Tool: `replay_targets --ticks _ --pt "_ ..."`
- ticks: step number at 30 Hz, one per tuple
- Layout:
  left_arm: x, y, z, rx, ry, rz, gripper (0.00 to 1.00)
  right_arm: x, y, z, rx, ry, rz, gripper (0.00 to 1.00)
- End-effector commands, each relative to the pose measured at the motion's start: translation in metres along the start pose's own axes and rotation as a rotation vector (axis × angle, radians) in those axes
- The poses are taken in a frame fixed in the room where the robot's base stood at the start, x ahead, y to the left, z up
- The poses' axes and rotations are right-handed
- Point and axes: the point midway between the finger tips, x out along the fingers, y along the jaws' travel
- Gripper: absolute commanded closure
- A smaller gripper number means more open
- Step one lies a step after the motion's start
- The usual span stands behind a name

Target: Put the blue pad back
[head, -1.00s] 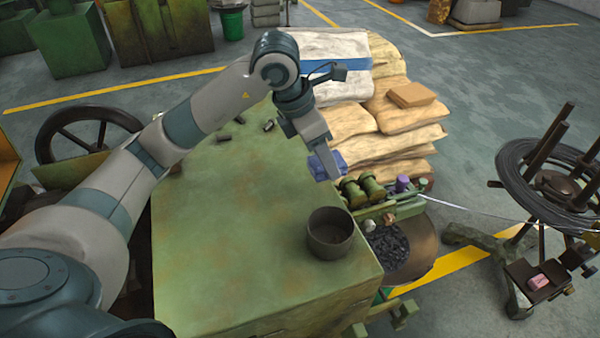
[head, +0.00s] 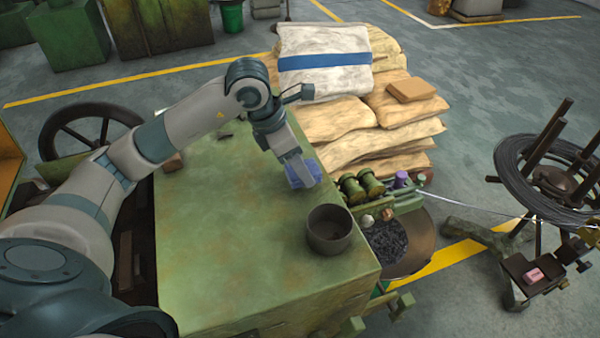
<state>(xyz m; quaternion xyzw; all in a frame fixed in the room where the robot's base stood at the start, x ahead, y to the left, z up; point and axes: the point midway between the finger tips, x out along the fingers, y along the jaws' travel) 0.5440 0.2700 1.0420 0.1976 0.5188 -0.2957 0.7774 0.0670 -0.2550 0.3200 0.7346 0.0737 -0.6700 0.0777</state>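The blue pad (head: 293,177) is at the fingertips of my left gripper (head: 304,178) in the head view. The fingers cover part of it, and the gripper appears shut on it. Pad and gripper are over the far right part of the green machine top (head: 230,250), behind the dark round pot. I cannot tell whether the pad touches the surface. My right gripper is out of view.
The dark round pot (head: 331,240) stands on the machine top's right edge. Green rollers (head: 360,187) stick out beside it. Stacked sacks (head: 340,125) lie behind. The machine top's front is clear.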

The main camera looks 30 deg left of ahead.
Motion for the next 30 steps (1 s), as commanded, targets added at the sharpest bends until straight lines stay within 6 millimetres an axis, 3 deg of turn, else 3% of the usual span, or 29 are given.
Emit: replay_targets --ticks 9,22,23,24,25,30 --pt "0.026 -0.001 -0.011 0.000 0.001 -0.002 0.72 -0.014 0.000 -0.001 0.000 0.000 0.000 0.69" --pt "0.030 0.000 -0.013 0.001 0.000 -0.001 0.72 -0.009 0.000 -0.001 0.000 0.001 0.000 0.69" --pt "0.029 0.000 -0.013 0.001 0.001 -0.001 0.49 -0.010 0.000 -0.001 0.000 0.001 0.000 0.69" --pt "0.029 0.000 -0.012 0.000 0.001 -0.001 0.39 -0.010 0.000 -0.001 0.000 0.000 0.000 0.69" --pt "0.029 0.000 -0.012 0.000 0.001 -0.001 0.35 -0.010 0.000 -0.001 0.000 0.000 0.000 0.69" --pt "0.029 0.000 -0.012 0.000 0.001 -0.001 0.35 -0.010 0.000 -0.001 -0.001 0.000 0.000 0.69"
